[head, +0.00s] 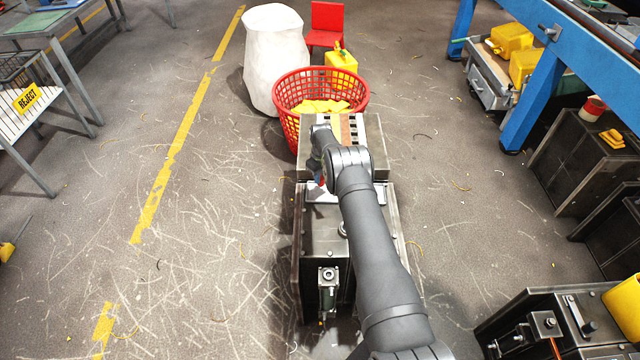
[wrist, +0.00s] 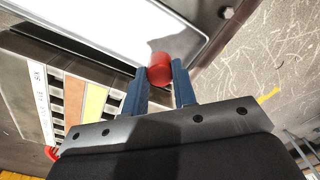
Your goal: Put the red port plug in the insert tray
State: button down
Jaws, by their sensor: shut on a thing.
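The red port plug (wrist: 159,66) is a small red cylinder between the two blue fingertips of my gripper (wrist: 160,78) in the wrist view. My gripper is shut on it. A shallow white tray (wrist: 110,28) with a grey rim, which looks like the insert tray, lies just beyond the plug. The plug overlaps the tray's near edge in the picture; its height above the tray is unclear. In the head view the tray (head: 318,196) shows partly on the machine top, with my arm covering much of it. Only a small red patch shows near my gripper there.
A slotted rack with coloured strips (wrist: 68,90) stands beside the tray in the wrist view. In the head view, a red basket (head: 290,124) of yellow pieces and a white sack (head: 275,60) stand behind. Open floor lies to the left.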

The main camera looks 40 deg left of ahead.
jog(key=shift+s+a+f, duration=0.1)
jog(key=shift+a+f, duration=0.15)
jog(key=shift+f, duration=1.9)
jog(key=c, duration=1.2)
grip_release()
jog(key=shift+f, duration=0.15)
jog(key=shift+o, duration=0.2)
notch_tip(320, 180, up, 12)
jog(key=shift+r, duration=0.15)
jog(key=shift+f, duration=5.7)
